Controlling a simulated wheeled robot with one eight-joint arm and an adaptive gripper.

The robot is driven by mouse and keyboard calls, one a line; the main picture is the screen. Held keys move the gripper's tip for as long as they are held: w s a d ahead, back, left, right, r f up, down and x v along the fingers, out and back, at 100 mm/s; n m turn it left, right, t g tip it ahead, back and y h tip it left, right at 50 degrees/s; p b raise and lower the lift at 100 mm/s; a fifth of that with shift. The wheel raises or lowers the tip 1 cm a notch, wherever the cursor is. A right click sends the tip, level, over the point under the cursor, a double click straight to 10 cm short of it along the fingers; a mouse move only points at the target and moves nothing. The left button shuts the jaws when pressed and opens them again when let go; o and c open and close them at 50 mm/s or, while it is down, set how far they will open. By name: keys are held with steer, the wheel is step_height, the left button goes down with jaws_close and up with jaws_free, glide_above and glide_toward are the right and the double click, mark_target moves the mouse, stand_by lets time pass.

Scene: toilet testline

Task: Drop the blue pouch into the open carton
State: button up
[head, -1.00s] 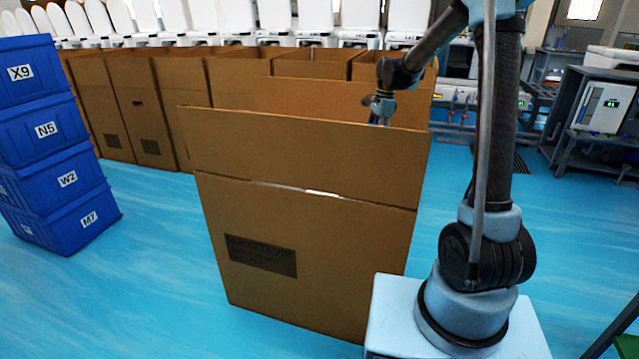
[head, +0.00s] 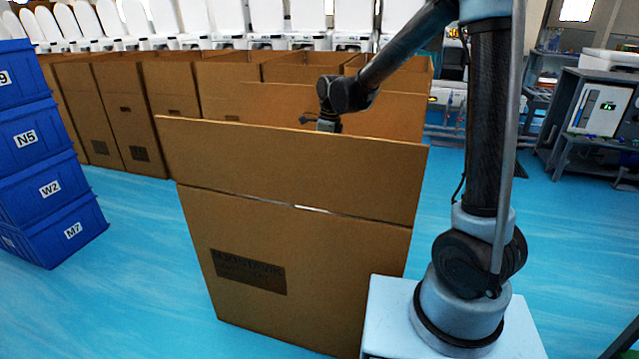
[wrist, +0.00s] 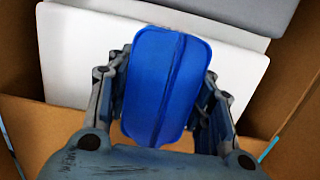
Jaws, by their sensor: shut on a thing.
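The blue pouch (wrist: 165,85) is in the middle of the wrist view, between the two fingers of my gripper (wrist: 165,108), which is shut on it. Below the pouch, a white surface (wrist: 75,60) and a grey surface (wrist: 240,14) show between brown cardboard walls. The large open carton (head: 290,180) stands in front of me in the head view, its front flap raised. My wrist (head: 335,112) shows above that flap, and my fingers and the pouch are hidden behind the cardboard there.
Blue crates (head: 45,190) with labels are stacked at the left. More cardboard cartons (head: 110,105) stand in a row behind, with white toilets (head: 235,30) beyond. A dark bench (head: 585,125) is at the right.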

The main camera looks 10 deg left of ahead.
steer(key=shift+f, duration=3.2)
steer(key=shift+f, duration=0.15)
steer(key=o, duration=1.1)
